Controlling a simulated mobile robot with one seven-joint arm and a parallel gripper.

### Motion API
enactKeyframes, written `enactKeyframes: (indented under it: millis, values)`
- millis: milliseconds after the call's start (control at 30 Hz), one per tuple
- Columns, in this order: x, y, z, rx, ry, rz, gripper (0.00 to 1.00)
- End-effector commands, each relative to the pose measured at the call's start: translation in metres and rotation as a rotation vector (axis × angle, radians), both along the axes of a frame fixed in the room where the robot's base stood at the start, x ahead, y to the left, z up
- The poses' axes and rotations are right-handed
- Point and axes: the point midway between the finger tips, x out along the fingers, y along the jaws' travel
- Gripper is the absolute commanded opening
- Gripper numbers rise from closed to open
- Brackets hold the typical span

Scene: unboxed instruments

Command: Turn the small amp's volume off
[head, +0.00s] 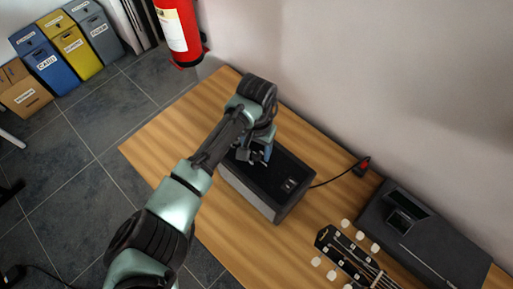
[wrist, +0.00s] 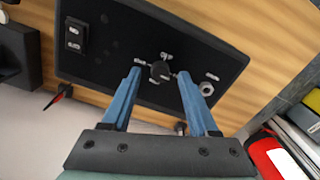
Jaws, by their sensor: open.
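The small amp (head: 262,205) stands on the wooden table, with its black top panel facing up. In the wrist view the amp's panel (wrist: 112,45) carries a black round knob (wrist: 160,71) with small pale labels around it. My gripper (wrist: 159,73) is open, with its two blue fingers on either side of the knob; I cannot tell whether they touch it. A silver round fitting (wrist: 206,88) sits beside the right finger, and a black rocker switch (wrist: 75,33) is at the panel's other end. In the head view my gripper (head: 255,157) is over the panel and hides the knob.
A black case (head: 425,245) and a guitar headstock (head: 345,250) lie on the table (head: 150,150) to the right. A cable runs from the amp to a red-lit plug (head: 362,166) by the wall. A fire extinguisher (head: 178,30) hangs behind the table.

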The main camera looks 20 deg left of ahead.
Motion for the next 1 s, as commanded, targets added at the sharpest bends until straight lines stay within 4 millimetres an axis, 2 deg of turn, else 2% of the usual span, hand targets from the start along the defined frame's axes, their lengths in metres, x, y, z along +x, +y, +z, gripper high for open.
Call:
enactKeyframes:
  millis: [133, 433, 700, 767, 1000]
  values:
    - [-0.0003, 0.0, -0.0095, 0.0, 0.001, 0.0, 0.6]
    - [0.0, -0.0003, -0.0112, 0.0, -0.001, 0.0, 0.58]
    - [0.0, -0.0003, -0.011, 0.0, -0.001, 0.0, 0.1]
    - [0.0, -0.0003, -0.0109, 0.0, -0.001, 0.0, 0.0]
    - [0.0001, -0.0004, -0.0106, -0.001, -0.001, 0.002, 0.0]
